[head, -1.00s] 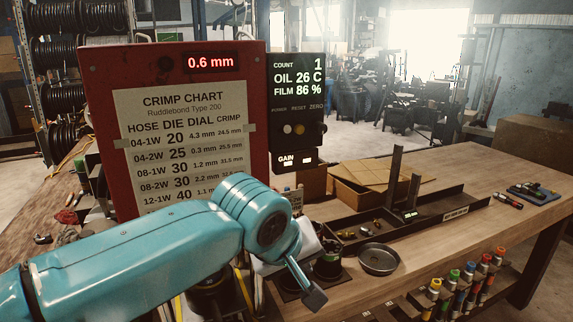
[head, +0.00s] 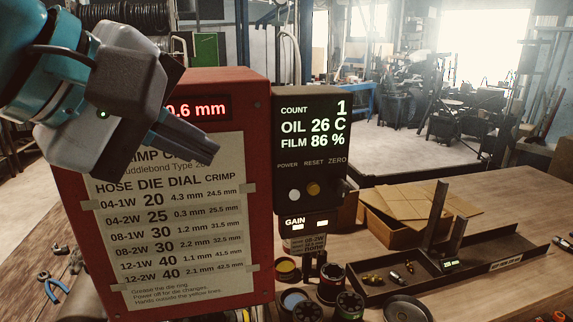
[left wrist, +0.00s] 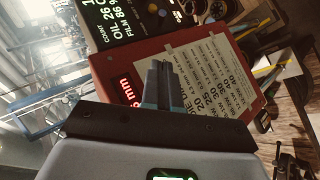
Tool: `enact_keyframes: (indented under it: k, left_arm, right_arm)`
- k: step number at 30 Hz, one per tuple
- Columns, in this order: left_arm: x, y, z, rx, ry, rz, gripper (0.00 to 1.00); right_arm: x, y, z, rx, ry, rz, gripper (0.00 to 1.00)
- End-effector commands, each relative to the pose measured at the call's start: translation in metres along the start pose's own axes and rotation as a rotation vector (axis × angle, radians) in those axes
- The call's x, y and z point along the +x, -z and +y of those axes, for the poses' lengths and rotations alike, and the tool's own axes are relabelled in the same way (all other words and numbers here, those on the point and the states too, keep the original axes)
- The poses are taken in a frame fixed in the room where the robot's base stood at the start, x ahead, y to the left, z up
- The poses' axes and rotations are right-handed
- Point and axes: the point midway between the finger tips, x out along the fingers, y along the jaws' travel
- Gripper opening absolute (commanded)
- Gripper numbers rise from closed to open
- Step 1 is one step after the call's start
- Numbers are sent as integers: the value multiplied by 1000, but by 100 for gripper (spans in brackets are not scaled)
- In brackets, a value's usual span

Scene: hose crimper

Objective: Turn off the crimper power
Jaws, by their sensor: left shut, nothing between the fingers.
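The red crimper (head: 259,205) stands at the left with a crimp chart (head: 170,240) and a red-lit display (head: 205,108) reading 0.6 mm. The black control panel (head: 310,150) at its right side shows COUNT 1, OIL 26 C and FILM 86 %. Below its POWER label is a pale round button (head: 294,194); a yellowish button (head: 313,189) is under RESET. My left gripper (head: 208,146) is shut and empty in front of the crimper's upper part, left of the panel, and covers part of the chart title. In the left wrist view the gripper (left wrist: 160,68) points toward the crimper. My right gripper is out of view.
A GAIN unit (head: 307,222) sits under the panel. A long dark tray (head: 505,262) with small fittings and a cardboard box (head: 400,235) are on the wooden bench to the right. Round dies (head: 349,305) stand below the panel. Blue-handled pliers (head: 55,288) lie at left.

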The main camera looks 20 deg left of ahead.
Motion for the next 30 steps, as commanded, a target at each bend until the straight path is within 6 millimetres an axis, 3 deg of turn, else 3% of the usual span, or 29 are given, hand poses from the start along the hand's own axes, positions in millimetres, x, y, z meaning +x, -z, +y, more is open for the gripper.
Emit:
enact_keyframes:
  k: [6,17,23,30]
  left_arm:
    - [-17,5,-6,-35,-7,-1,0]
    - [-14,4,-8,-32,-5,0,0]
    - [20,5,-8,-32,-1,2,0]
    - [74,5,-6,-33,0,2,0]
  right_arm:
    - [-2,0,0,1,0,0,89]
    - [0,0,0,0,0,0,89]
    - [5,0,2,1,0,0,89]
    - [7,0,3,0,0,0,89]
